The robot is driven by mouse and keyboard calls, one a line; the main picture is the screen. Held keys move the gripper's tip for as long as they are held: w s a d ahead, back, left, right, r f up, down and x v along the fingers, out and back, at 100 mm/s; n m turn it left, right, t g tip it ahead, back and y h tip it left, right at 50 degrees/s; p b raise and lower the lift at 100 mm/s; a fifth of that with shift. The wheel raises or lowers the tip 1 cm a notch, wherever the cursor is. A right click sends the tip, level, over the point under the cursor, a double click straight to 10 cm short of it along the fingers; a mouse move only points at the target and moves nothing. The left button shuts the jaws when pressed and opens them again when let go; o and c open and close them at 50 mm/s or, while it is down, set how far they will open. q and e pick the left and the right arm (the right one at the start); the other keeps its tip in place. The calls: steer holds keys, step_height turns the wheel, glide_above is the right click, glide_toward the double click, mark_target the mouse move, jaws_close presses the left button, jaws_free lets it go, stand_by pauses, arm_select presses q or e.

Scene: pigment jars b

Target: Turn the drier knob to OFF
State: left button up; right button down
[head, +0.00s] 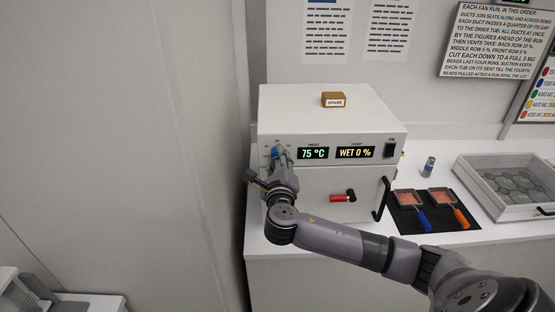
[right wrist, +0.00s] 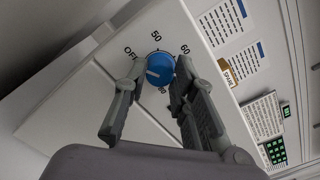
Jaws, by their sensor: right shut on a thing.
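The drier (head: 330,120) is a white box on the counter, with displays reading 75 °C and WET 0 %. Its blue knob (head: 275,153) is at the left of the front panel, partly hidden by my right gripper (head: 281,160). In the right wrist view the knob (right wrist: 160,66) sits between the two fingertips, and my right gripper (right wrist: 160,72) is shut on it. Labels OFF, 50, 60 and 80 show around the knob. A short white mark shows on the knob's lower left in that view, on the side away from 60. My left gripper is not in view.
A box marked SPARE (head: 334,99) stands on the drier. A red-handled lever (head: 343,197) and a black door handle (head: 381,198) stick out from its front. Right of it are a dark mat (head: 408,222) with two scoop-like tools, a small jar (head: 429,166) and a clear-lidded tray (head: 490,203).

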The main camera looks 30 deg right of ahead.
steer(key=shift+f, duration=0.2)
steer(key=c, duration=1.7)
jaws_free()
steer(key=o, duration=0.4)
steer(key=shift+r, duration=0.1)
steer(key=v, duration=1.2)
